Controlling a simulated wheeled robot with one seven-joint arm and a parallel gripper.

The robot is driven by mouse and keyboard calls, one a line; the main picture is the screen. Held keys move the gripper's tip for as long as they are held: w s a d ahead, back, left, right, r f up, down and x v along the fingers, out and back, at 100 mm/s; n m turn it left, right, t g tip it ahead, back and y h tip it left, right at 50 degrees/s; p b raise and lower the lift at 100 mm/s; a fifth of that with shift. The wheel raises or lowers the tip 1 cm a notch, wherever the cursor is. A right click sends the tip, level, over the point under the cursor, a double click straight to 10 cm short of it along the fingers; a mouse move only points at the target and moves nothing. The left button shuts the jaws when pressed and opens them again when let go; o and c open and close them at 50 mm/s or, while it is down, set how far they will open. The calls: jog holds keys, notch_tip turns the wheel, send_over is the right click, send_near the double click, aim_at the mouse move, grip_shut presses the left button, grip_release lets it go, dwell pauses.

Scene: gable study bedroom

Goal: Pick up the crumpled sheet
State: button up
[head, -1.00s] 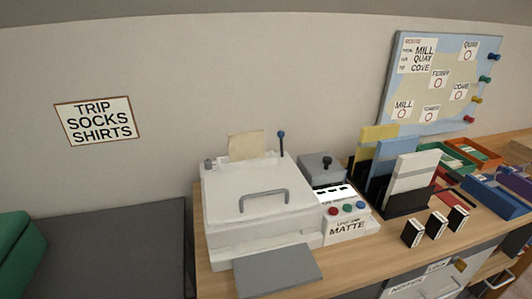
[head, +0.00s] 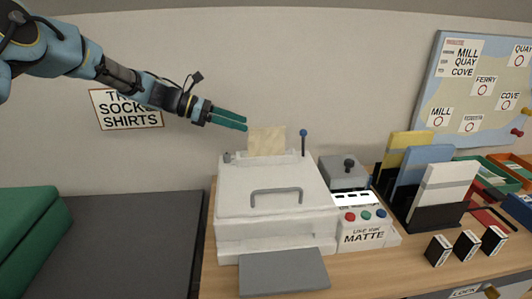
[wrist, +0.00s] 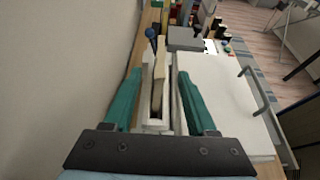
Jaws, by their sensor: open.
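The crumpled sheet (head: 267,141) is a beige, slightly wrinkled paper standing upright from the back of the white printer (head: 270,187). My gripper (head: 245,120) is open, with green fingers pointing right, just up and left of the sheet in the head view. In the wrist view the sheet (wrist: 160,72) shows edge-on as a thin beige strip in the printer's rear slot, lying ahead between my two open fingers (wrist: 158,76). No contact is seen. The sheet's lower end is hidden in the printer.
A blue-knobbed lever (head: 303,142) stands just right of the sheet. The wall (head: 240,60) is close behind the printer. A grey box (head: 344,172), a button panel (head: 365,225) and upright folders (head: 440,190) stand to the right. A green cushion (head: 30,235) is at the left.

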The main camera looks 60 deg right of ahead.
aim_at(271, 132)
jog(key=x, duration=0.2)
jog(key=p+x, duration=0.1)
jog(key=x, duration=0.1)
jog(key=shift+s+d+r, duration=0.1)
jog(key=shift+s+d, duration=0.15)
jog(key=shift+s, duration=0.05)
jog(key=p+x, duration=0.3)
jog(key=x, duration=0.2)
jog(key=shift+s, duration=0.2)
jog(key=shift+s+d+f, duration=0.15)
jog(key=shift+d+f, duration=0.1)
jog(key=shift+f, duration=0.1)
grip_shut()
dwell(0.6)
